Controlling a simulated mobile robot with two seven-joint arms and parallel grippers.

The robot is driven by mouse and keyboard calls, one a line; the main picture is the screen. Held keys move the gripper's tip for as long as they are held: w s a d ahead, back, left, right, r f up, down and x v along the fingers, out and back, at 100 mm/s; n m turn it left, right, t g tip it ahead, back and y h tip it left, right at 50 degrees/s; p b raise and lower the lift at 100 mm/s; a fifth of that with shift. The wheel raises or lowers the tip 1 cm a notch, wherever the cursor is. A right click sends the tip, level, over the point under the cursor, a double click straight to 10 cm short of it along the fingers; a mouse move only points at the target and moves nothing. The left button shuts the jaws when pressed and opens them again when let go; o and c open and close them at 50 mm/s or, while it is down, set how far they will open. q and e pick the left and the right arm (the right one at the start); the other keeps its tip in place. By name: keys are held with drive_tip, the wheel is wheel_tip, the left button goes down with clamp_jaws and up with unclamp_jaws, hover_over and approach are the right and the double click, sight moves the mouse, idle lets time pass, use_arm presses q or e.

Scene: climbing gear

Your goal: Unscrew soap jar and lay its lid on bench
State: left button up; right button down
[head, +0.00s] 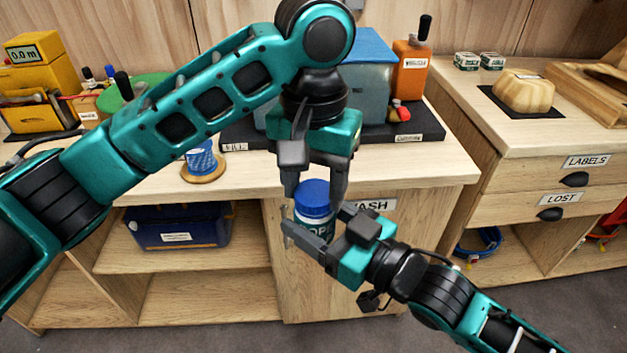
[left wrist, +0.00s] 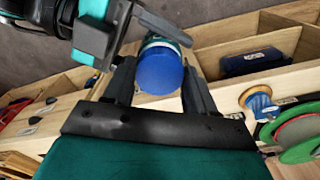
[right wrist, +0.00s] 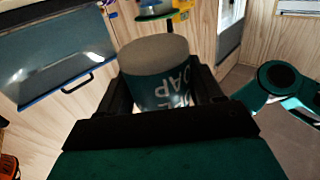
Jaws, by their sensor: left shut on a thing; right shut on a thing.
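The soap jar (head: 316,230) has a teal and white label and is held upright in the air in front of the bench (head: 400,178). Its blue lid (head: 314,193) sits on top; I cannot tell whether it is loosened. My left gripper (head: 315,201) comes from above, shut on the lid, which also shows between its fingers in the left wrist view (left wrist: 160,79). My right gripper (head: 314,222) comes from the lower right, shut on the jar body. In the right wrist view the labelled jar (right wrist: 160,92) lies between the fingers, a grey round end showing.
A blue spool (head: 201,160) on a wooden disc stands on the bench to the left. A dark tray (head: 243,136) with a blue-grey box and an orange bottle (head: 411,68) stands behind the grippers. The bench top right of the left gripper is clear. A drawer cabinet (head: 545,130) stands at right.

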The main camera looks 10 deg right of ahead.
use_arm(q)
drive_tip(key=n, duration=0.7)
drive_tip(key=shift+r+n, duration=0.1)
drive_tip(key=shift+n, duration=0.2)
drive_tip(key=n, duration=0.7)
drive_tip(key=shift+d, duration=0.1)
drive_tip(key=shift+r, duration=0.25)
drive_tip(key=shift+r, duration=0.85)
